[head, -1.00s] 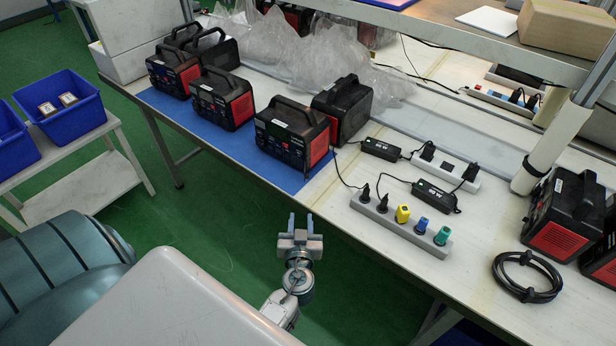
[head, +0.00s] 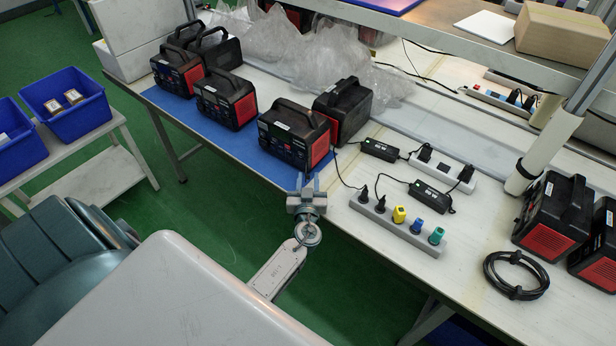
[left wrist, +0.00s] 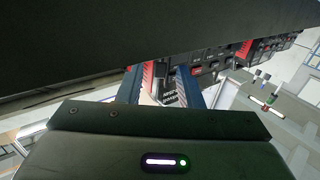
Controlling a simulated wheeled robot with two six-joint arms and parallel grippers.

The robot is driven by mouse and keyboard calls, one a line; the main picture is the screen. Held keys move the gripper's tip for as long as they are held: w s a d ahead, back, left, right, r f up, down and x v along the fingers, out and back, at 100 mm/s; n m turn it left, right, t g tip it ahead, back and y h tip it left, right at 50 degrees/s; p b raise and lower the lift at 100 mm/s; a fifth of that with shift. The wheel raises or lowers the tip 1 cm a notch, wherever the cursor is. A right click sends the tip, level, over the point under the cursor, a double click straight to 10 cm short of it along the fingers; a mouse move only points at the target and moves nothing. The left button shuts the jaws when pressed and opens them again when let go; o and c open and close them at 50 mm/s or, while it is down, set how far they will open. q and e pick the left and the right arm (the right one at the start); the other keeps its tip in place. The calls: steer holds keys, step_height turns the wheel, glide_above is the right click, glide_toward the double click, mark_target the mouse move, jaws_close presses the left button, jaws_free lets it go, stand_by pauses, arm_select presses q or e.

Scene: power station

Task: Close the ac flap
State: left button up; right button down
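A black and red power station (head: 293,135) stands on the blue mat at the table's front edge, with a cable at its right end. I cannot make out an AC flap on its front in the head view. My left gripper (head: 307,184) is at the table edge just in front of this station, apart from it, fingers spread and empty. In the left wrist view the two blue fingers (left wrist: 160,88) stand apart, with dark panels of red-trimmed stations (left wrist: 205,72) beyond them. A large dark surface hides the top of that view. My right gripper is out of view.
More power stations (head: 225,98) line the mat (head: 215,141) to the left, and another (head: 343,108) stands close behind. A grey power strip (head: 397,226) with coloured plugs lies to the right. Blue bins (head: 66,104) stand on a side table.

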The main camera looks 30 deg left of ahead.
arm_select(q)
steer(key=shift+w+a, duration=0.1)
steer(key=shift+w, duration=0.05)
jaws_close()
stand_by(0.5)
